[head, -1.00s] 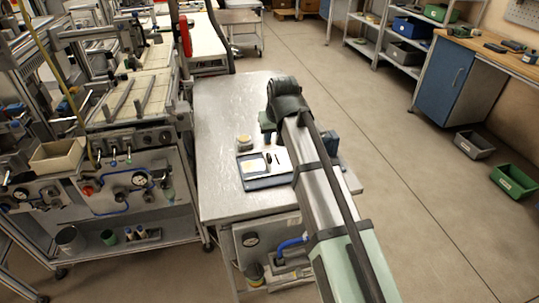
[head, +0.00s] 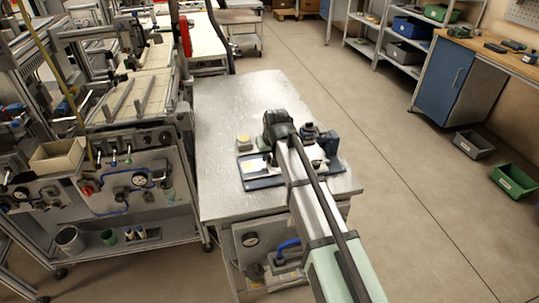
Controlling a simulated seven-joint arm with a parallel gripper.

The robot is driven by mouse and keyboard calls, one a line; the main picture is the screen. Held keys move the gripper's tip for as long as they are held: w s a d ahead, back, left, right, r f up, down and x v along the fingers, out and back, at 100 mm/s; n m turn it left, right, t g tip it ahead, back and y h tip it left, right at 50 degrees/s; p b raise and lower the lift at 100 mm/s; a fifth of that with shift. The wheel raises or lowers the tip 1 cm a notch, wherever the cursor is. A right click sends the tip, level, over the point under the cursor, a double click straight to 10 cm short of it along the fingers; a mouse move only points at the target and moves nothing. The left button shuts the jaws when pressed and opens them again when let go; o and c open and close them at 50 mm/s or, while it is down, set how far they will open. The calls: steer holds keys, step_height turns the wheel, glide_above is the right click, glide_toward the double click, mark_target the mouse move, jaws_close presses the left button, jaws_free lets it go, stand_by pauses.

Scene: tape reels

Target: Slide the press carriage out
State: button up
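A press stands on a blue base plate (head: 262,184) on the metal table. Its blue upright part (head: 328,143) shows to the right of my arm. A pale piece, perhaps the press carriage (head: 257,166), shows on the plate to the left of my arm; the arm covers the middle. My gripper (head: 264,145) is at the arm's far end, over the back of the plate. Its fingers are hidden or too small to make out, so I cannot tell whether it touches the carriage.
A small block with a yellow top (head: 243,143) stands just behind the plate's left part. The back of the metal table (head: 230,95) is clear. A workstation with gauges (head: 130,185) stands close to the table's left side.

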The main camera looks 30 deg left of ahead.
steer(key=shift+f, duration=0.15)
jaws_close()
stand_by(0.5)
